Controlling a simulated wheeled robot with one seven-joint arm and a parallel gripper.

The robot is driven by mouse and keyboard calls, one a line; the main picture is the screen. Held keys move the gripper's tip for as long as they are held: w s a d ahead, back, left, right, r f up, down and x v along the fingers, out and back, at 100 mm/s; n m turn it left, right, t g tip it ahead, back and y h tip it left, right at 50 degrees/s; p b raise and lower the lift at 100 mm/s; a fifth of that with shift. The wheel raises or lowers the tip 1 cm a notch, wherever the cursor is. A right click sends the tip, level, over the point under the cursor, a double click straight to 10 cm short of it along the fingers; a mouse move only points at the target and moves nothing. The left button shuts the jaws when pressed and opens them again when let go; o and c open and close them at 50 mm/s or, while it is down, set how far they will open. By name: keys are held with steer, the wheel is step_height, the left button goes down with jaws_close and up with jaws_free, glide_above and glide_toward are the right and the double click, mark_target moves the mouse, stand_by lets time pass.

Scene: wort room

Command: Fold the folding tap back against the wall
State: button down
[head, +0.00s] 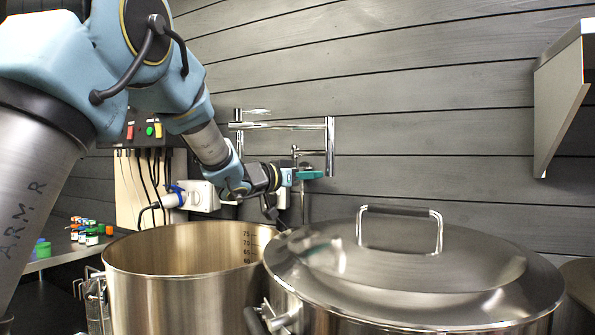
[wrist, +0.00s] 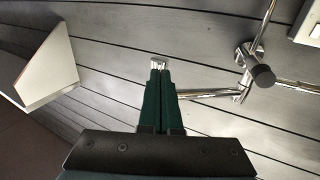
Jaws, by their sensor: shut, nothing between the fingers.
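The chrome folding tap (head: 282,126) is on the grey plank wall. In the head view its upper arm runs right to an upright joint (head: 330,147), and a lower chrome part runs back left behind my gripper. My gripper (head: 318,174) is just below this lower part, its teal fingers pointing right. In the wrist view the fingers (wrist: 160,72) are shut with nothing between them. A chrome tube of the tap (wrist: 205,93) runs from behind the fingers to a joint with a black knob (wrist: 263,76). A small chrome end shows just beyond the fingertips. Whether they touch the tap, I cannot tell.
A large open steel pot (head: 180,250) stands below my arm. A lidded pot (head: 410,270) with a raised handle stands to its right. A metal hood or shelf (head: 560,95) juts from the wall at right. A switch box (head: 145,130) with cables hangs at left.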

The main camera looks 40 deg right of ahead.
steer(key=shift+w+d, duration=0.1)
steer(key=shift+d, duration=0.9)
